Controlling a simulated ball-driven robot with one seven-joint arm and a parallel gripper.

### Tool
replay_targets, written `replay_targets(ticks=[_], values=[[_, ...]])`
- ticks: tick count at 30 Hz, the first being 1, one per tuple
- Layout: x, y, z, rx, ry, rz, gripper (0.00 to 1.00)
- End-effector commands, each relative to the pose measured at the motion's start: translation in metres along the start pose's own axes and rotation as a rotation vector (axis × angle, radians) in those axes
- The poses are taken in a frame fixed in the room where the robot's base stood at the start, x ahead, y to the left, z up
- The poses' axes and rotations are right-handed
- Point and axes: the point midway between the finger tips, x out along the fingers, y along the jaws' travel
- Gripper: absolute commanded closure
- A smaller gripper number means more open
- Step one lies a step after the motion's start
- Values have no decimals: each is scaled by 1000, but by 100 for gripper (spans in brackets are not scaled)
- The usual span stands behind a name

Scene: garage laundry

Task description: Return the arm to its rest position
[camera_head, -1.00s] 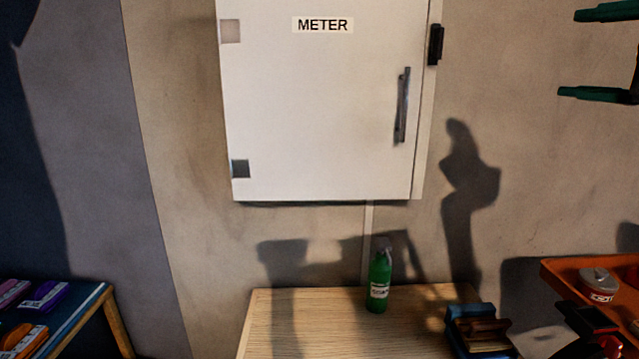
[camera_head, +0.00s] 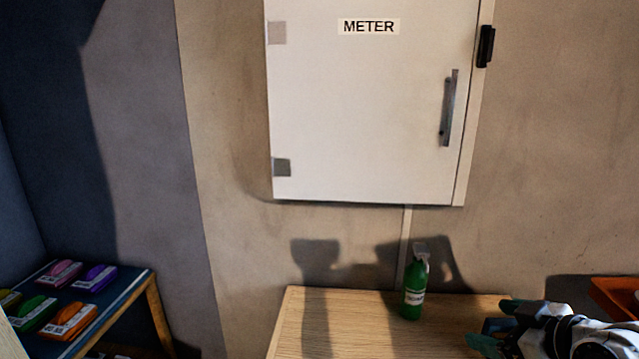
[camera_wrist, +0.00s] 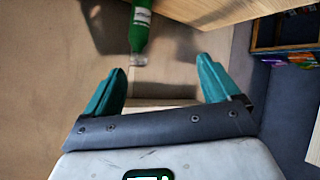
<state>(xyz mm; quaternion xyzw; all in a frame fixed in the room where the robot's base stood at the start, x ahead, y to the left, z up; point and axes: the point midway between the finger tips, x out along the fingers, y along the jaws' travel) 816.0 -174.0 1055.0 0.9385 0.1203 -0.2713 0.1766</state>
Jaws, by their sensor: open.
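My gripper (camera_head: 497,324) is at the lower right of the head view, in front of the right part of the wooden table. In the wrist view my gripper (camera_wrist: 159,88) shows its two green fingers spread apart with nothing held between them. A green bottle (camera_head: 412,295) stands upright on the table to the left of my gripper. The bottle (camera_wrist: 140,30) also shows at the top of the wrist view, beyond the fingertips and apart from them.
The wooden table (camera_head: 345,325) stands against the wall under the white METER cabinet (camera_head: 365,110), which is shut. A blue-topped stand (camera_head: 128,292) with several coloured packets is at the lower left. An orange tray (camera_head: 612,298) is at the right edge.

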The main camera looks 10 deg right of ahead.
Motion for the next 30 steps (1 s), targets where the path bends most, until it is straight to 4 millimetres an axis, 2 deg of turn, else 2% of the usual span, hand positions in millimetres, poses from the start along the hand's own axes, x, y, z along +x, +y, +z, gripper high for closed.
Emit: replay_targets(ticks=[1, 4, 7, 12, 15, 18, 21, 24, 30], values=[[11, -29, 26, 58, -59, -38, 11], [21, -77, 74, 167, -185, -83, 11], [21, -124, 125, 263, -323, -114, 11], [-4, -195, 210, 382, -580, -123, 11], [-28, -223, 252, 423, -714, -101, 11], [-51, -240, 282, 444, -817, -73, 11], [-66, -248, 300, 454, -880, -49, 11], [-74, -251, 308, 458, -908, -34, 11], [-75, -251, 310, 460, -912, -31, 11]])
